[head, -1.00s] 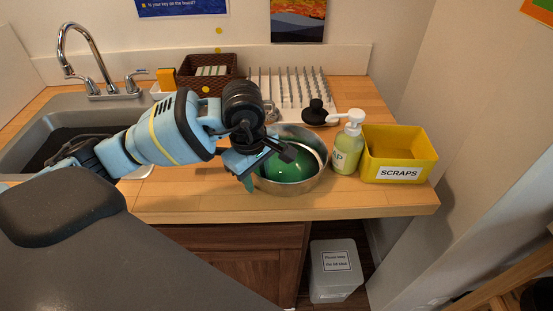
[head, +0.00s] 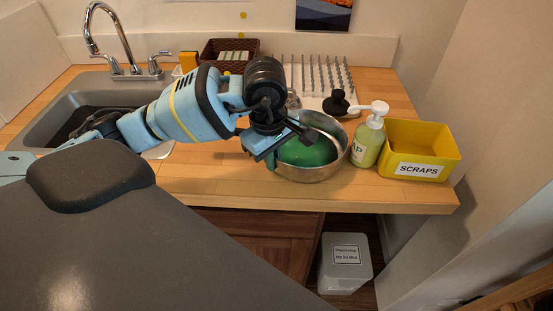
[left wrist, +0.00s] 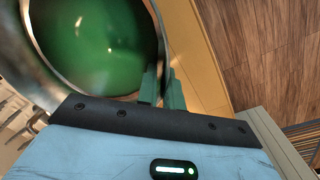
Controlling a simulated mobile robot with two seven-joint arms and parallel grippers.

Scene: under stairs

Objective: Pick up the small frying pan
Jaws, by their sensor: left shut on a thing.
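A round steel pan or bowl (head: 335,165) with a green inside (head: 308,151) is on the wooden counter; I cannot tell for sure that it is the small frying pan. In the left wrist view the green inside (left wrist: 95,40) fills the upper left, ringed by shiny metal. My left gripper (head: 268,163) is at its near left side, its teal fingers (left wrist: 162,88) shut at the rim. The exact grip, and any handle, are hidden by the gripper and wrist. My right gripper is not in view.
A soap pump bottle (head: 368,142) and a yellow SCRAPS bin (head: 452,160) stand close on the right. A drying rack (head: 375,100) with a black knobbed object (head: 338,102) and a brown basket (head: 212,48) are behind. The sink (head: 50,105) is left. A lidded bin (head: 345,275) stands below.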

